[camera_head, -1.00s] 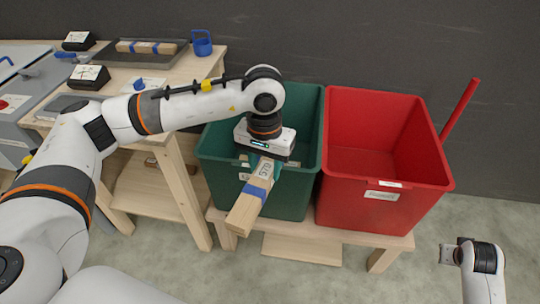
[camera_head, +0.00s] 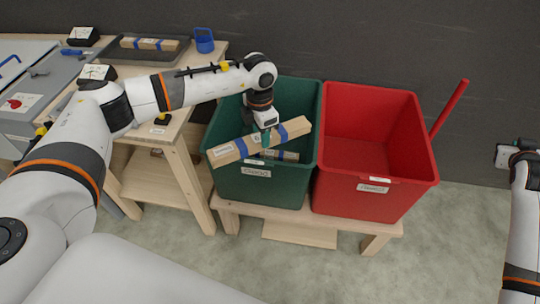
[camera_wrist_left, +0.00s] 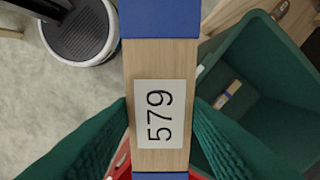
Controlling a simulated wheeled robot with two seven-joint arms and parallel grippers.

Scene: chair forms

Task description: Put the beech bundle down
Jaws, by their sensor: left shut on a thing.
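The beech bundle (camera_head: 232,152) is a pale wood block with blue bands and a white label; the label reads 579 in the left wrist view (camera_wrist_left: 157,150). My left gripper (camera_head: 266,140) is shut on its middle and holds it over the green bin (camera_head: 255,187), which is marked Good. The bundle lies across the bin's opening, its left end past the front left rim. Another banded wood bundle (camera_head: 288,156) lies inside the green bin and also shows in the left wrist view (camera_wrist_left: 229,92). My right gripper (camera_head: 505,156) is at the right edge; its jaws are unclear.
A red bin (camera_head: 372,150), seemingly empty, stands right of the green one on a low wooden bench (camera_head: 229,217). A red stick (camera_head: 449,108) leans behind it. The wooden table (camera_head: 193,112) at left carries a dark tray (camera_head: 130,58) with a bundle and a blue holder (camera_head: 204,41).

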